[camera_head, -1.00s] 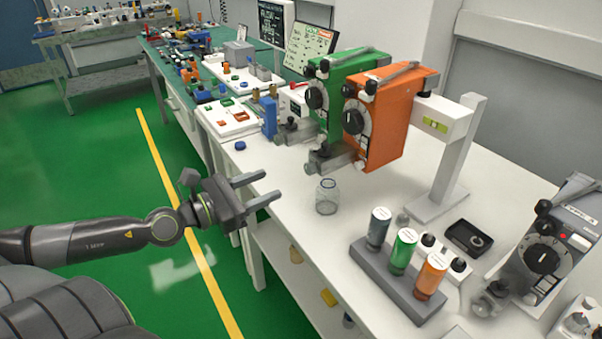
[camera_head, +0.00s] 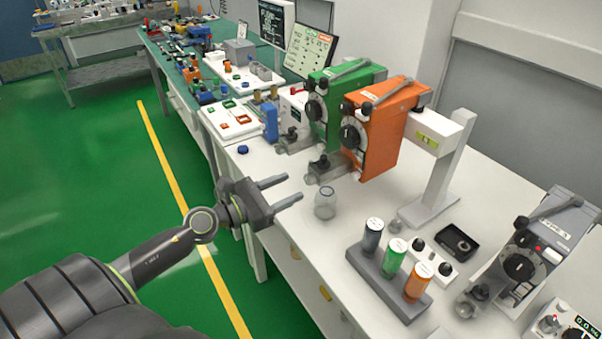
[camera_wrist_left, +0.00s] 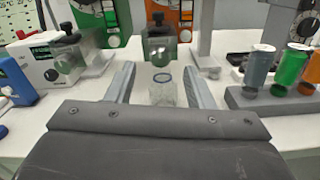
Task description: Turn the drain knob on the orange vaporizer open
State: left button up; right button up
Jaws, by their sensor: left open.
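The orange vaporizer (camera_head: 385,128) is mounted on a white stand above the table, with a black dial on its front. A grey drain block with a dark knob (camera_head: 323,163) sits at its lower front; in the left wrist view the dark knob (camera_wrist_left: 157,20) shows ahead, between the fingers. A small clear glass jar (camera_head: 325,204) stands on the table below the block. My left gripper (camera_head: 287,190) is open and empty, its fingers pointing at the block from the left, apart from it. The knob's exact turn position is too small to tell. My right gripper is not seen.
The green vaporizer (camera_head: 335,100) hangs close beside the orange one. A grey rack (camera_head: 384,284) with grey, green and orange bottles stands at the front right. Another grey vaporizer (camera_head: 535,250) stands at the far right. White table surface is free around the jar.

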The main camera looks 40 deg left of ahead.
aim_at(306, 180)
pick_arm(q)
jog(key=p+x, duration=0.1)
jog(key=x, duration=0.2)
jog(key=shift+w+r, duration=0.1)
jog(key=shift+w+d+p, duration=0.35)
jog(key=shift+w+p, duration=0.05)
jog(key=shift+w, duration=0.25)
jog(key=c, duration=1)
